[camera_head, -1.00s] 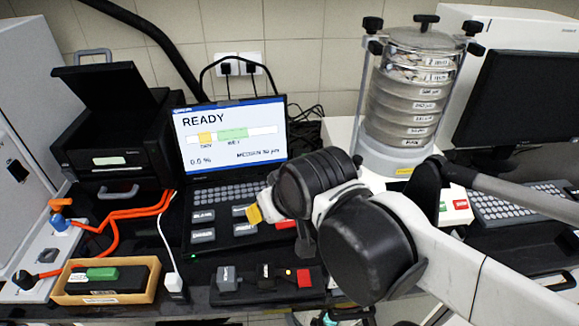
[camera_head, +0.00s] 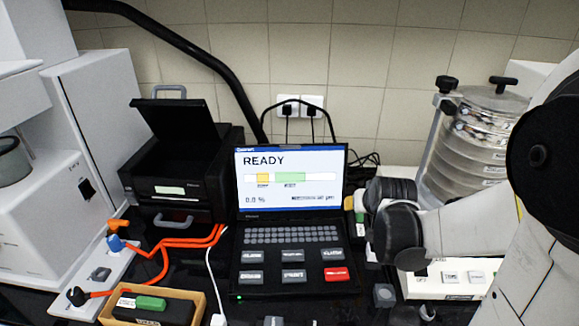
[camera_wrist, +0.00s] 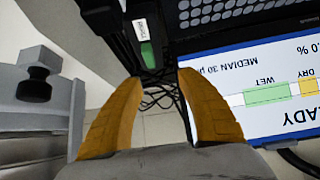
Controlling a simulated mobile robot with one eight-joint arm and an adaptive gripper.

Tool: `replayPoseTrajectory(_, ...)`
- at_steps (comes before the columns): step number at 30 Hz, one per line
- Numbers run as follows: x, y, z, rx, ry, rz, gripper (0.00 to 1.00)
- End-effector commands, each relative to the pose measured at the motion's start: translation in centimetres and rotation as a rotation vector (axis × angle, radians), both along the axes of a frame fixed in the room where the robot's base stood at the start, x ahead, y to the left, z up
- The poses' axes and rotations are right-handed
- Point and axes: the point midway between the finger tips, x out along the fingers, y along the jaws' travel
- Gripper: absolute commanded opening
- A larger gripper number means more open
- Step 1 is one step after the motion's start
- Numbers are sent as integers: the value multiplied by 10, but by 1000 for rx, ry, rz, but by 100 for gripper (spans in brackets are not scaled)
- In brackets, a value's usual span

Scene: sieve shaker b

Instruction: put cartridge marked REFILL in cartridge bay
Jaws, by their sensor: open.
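A black cartridge-like block (camera_head: 178,311) with a green piece on top and a white label lies in a tan tray at the lower left of the head view; its lettering is too small to read. A dark piece with a white label and green end (camera_wrist: 147,52) is beside the laptop in the wrist view, beyond my fingertips; its label is unclear too. My gripper (camera_wrist: 157,75) is open and empty, with both yellow fingers apart. In the head view it is largely hidden behind my arm, right of the laptop. I cannot identify the cartridge bay.
A laptop (camera_head: 291,180) showing READY stands at centre. A black printer (camera_head: 180,160) with its lid raised is left of it, with orange cables (camera_head: 185,243) in front. A sieve stack (camera_head: 470,150) stands at right, partly behind my arm. The tan tray (camera_head: 203,308) is lower left.

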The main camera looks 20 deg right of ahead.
Motion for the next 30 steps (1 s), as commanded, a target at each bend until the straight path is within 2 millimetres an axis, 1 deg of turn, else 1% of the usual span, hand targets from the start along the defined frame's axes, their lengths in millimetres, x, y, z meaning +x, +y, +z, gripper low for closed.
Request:
replayPoseTrajectory(1, 2, -12, -5, -2, -4, -17, 45)
replayPoseTrajectory(3, 3, -23, -10, -5, -10, -33, 45)
replayPoseTrajectory(6, 6, -31, -17, -8, -14, -43, 45)
replayPoseTrajectory(8, 10, -35, -24, -8, -15, -46, 45)
replayPoseTrajectory(13, 29, -43, -46, -8, -14, -45, 45)
replayPoseTrajectory(20, 42, -47, -60, -8, -14, -45, 45)
replayPoseTrajectory(26, 60, -50, -88, -9, -14, -43, 45)
replayPoseTrajectory(30, 69, -56, -96, -8, -14, -44, 45)
